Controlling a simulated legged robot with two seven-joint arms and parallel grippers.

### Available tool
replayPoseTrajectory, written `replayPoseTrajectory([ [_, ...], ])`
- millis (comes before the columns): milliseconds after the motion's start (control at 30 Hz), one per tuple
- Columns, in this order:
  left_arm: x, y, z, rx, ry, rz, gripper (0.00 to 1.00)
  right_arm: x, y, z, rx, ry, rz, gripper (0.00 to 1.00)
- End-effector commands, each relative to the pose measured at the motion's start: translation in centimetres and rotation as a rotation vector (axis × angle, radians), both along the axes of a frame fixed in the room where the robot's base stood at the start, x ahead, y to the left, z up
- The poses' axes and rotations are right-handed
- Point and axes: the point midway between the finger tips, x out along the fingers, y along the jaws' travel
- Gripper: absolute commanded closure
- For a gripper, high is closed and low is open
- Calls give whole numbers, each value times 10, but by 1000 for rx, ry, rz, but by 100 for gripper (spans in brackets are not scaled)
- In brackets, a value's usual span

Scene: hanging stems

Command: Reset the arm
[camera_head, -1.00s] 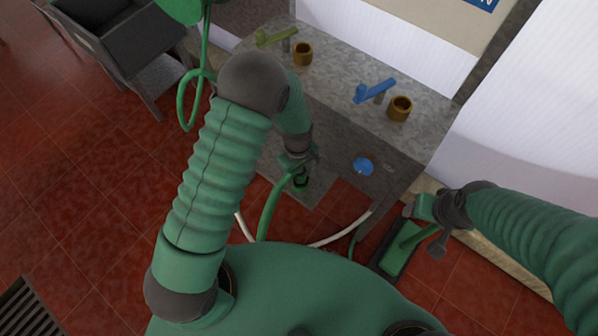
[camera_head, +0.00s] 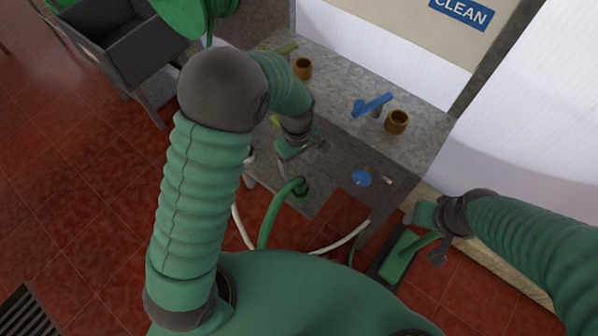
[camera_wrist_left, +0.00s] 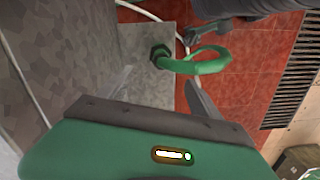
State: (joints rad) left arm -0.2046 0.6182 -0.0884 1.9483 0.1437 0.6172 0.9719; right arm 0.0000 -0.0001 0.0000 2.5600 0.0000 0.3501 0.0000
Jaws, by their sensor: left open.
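My left arm comes in from the left and bends down over the counter's front. My left gripper (camera_head: 296,160) is open and empty, above the end of a green hose (camera_head: 285,197). In the left wrist view the two fingers (camera_wrist_left: 160,92) stand apart, with the curved green hose (camera_wrist_left: 210,65) and its dark collar beyond them, apart from the fingers. My right gripper (camera_head: 428,228) hangs at the right, above or near a green tool on a dark base (camera_head: 395,258). Whether it touches the tool, and whether its jaws are open, is unclear.
A grey counter (camera_head: 345,85) carries brown cups (camera_head: 397,121) and a blue lever (camera_head: 373,104). A blue knob (camera_head: 361,177) is on its front. A dark cart (camera_head: 130,50) stands upper left. White hoses (camera_head: 345,237) hang below. Red tiled floor (camera_head: 85,200) is free at left.

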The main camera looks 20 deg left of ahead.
Motion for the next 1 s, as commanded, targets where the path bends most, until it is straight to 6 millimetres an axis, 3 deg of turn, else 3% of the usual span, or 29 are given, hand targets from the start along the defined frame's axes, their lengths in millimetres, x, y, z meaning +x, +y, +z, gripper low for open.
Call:
replayPoseTrajectory([
  [100,2,0,25,0,-2,0,26,0,0,6,0,0,0,38],
  [433,-2,5,48,-2,-13,-36,26,0,0,13,0,1,0,38],
  [600,-46,35,124,11,-141,-432,26,0,0,56,0,0,0,38],
  [700,-78,50,155,60,-219,-714,26,0,0,74,0,-1,0,38],
  [833,-102,59,167,111,-260,-927,26,0,0,81,0,0,0,38],
  [1000,-103,60,166,117,-263,-950,26,0,0,81,0,0,0,38],
])
